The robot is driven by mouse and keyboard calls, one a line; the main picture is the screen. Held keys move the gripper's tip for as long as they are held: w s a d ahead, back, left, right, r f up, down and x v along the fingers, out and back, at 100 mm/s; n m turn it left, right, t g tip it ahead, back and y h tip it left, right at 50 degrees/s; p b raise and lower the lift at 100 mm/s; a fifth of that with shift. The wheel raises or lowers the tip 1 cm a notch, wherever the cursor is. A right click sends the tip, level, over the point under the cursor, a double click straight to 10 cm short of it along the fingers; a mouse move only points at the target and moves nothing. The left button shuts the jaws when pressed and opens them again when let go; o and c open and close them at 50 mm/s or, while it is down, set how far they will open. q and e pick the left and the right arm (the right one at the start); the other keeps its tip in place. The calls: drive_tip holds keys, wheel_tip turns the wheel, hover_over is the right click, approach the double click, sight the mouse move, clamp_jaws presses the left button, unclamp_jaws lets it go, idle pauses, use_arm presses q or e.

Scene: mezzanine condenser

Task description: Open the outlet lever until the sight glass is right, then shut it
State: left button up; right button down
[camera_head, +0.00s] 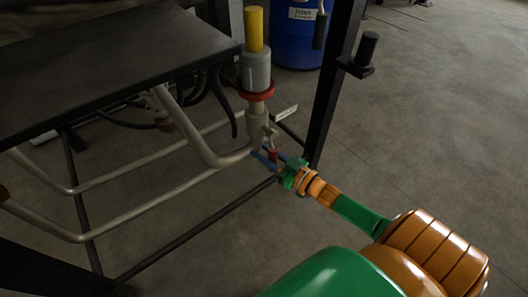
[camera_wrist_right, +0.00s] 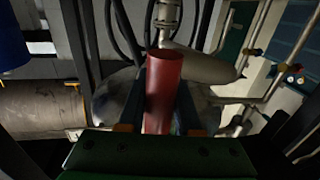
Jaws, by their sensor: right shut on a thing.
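My right gripper (camera_head: 270,157) reaches in from the lower right and is shut on a red lever handle (camera_head: 273,154). In the right wrist view the red handle (camera_wrist_right: 164,80) stands between the two fingers, its far end pointing away from the palm. The handle sits below a grey valve fitting (camera_head: 257,122) on the beige outlet pipe. Above the fitting is a grey cylinder (camera_head: 255,70) with a red ring and an upright yellow tube (camera_head: 253,28). I cannot tell whether this tube is the sight glass, nor read a level. My left gripper is not in view.
A black table-like plate (camera_head: 110,60) overhangs the pipes at the left. A dark frame post (camera_head: 336,80) stands just right of the valve, with a black knob (camera_head: 368,45) on a bracket. A blue drum (camera_head: 295,35) stands behind. The concrete floor at right is clear.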

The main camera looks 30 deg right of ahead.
use_arm(q)
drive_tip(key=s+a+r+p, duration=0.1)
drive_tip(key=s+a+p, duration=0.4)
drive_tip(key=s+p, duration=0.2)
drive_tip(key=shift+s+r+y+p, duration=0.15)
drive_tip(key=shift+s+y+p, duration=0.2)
drive_tip(key=shift+p, duration=0.4)
use_arm(e)
drive_tip(key=a+r+m+t+h, duration=0.2)
drive_tip(key=a+r+m, duration=0.6)
drive_tip(key=m, duration=1.2)
drive_tip(key=shift+s+a+r+t+h, duration=0.2)
drive_tip(key=shift+s+r+t+h, duration=0.15)
drive_tip(key=shift+r+h, duration=0.45)
drive_tip(key=shift+m, duration=0.3)
